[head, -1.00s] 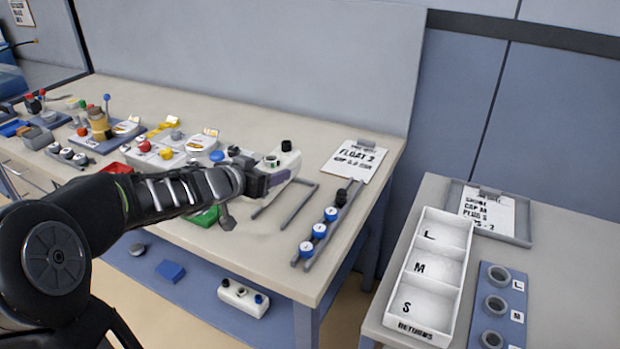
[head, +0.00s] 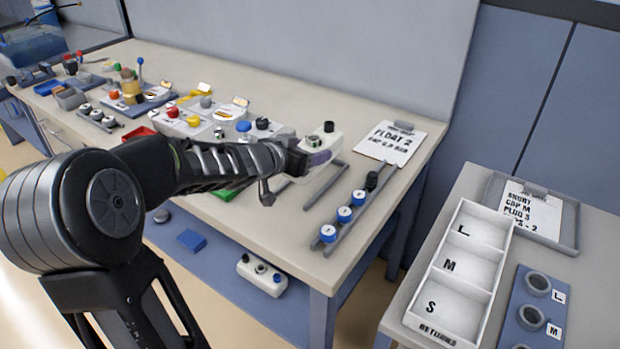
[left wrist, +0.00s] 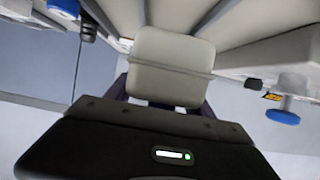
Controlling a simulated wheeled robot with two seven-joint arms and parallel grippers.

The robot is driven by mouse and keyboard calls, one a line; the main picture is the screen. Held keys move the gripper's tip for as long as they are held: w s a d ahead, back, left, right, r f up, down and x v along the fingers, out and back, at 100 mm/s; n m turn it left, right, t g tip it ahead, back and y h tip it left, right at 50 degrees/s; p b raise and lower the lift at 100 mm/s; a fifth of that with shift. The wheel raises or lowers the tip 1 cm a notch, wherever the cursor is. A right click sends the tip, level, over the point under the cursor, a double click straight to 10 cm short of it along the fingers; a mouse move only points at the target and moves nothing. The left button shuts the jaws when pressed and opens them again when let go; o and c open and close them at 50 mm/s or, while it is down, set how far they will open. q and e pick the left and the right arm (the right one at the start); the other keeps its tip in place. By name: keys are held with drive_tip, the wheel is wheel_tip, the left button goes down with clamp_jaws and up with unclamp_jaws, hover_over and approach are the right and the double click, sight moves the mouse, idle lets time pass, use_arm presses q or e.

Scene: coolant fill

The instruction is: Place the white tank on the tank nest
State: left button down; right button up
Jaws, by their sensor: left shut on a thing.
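The white tank (head: 325,145) with a dark cap and a dark-ringed opening is on the right part of the workbench in the head view. My left gripper (head: 306,160) is shut on its near side. In the left wrist view the tank's pale face (left wrist: 170,65) fills the top middle. Grey rails (head: 326,186) beside and below the tank look like the tank nest; the arm and tank hide part of them. I cannot tell whether the tank touches them. My right gripper is not in view.
A rack of blue-and-white caps (head: 344,214) lies just right of the rails. A paper card (head: 392,142) is behind it. Several coloured parts crowd the bench's left. Another white tank (head: 262,275) sits on the lower shelf. A white tray (head: 440,316) stands on the right table.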

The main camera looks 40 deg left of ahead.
use_arm(q)
drive_tip(key=shift+f, duration=0.6)
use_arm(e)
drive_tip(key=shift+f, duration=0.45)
use_arm(q)
drive_tip(key=shift+f, duration=0.1)
wheel_tip(320, 180, down, 4)
drive_tip(key=shift+r+b, duration=0.1)
drive_tip(key=shift+b, duration=1.15)
drive_tip(key=shift+r, duration=0.1)
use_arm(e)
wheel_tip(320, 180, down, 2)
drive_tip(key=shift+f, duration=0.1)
use_arm(q)
drive_tip(key=shift+c, duration=1.9)
unclamp_jaws()
drive_tip(key=shift+f, duration=0.2)
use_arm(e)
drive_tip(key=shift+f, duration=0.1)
